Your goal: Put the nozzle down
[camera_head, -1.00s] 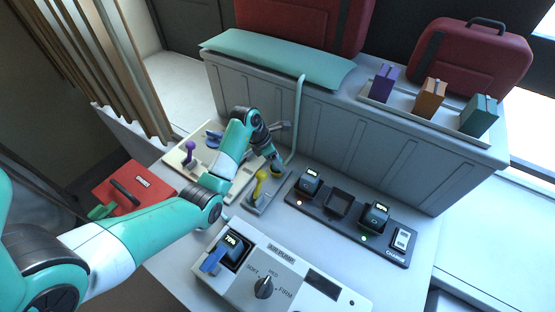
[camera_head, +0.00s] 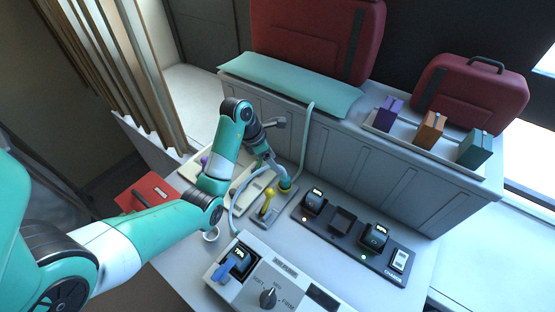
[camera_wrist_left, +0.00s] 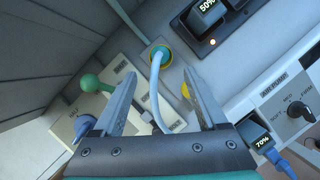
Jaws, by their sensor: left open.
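The nozzle (camera_head: 284,186) shows as a small teal and yellow-ringed round end standing at the back of the small grey lever plate. A pale blue hose bends away from it. In the left wrist view the nozzle end (camera_wrist_left: 160,56) lies just beyond the fingertips, with the hose (camera_wrist_left: 155,95) running back between the fingers. My left gripper (camera_wrist_left: 160,78) is open around the hose and does not appear to touch it. In the head view the gripper (camera_head: 272,162) is above and left of the nozzle, with its fingers hard to make out. My right gripper is not in view.
A yellow lever (camera_head: 268,198) stands close in front of the nozzle. The air pump (camera_head: 262,275) is at the front, the charger strip (camera_head: 345,222) to the right. A cream board (camera_head: 192,170) lies left, partly hidden by my arm.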

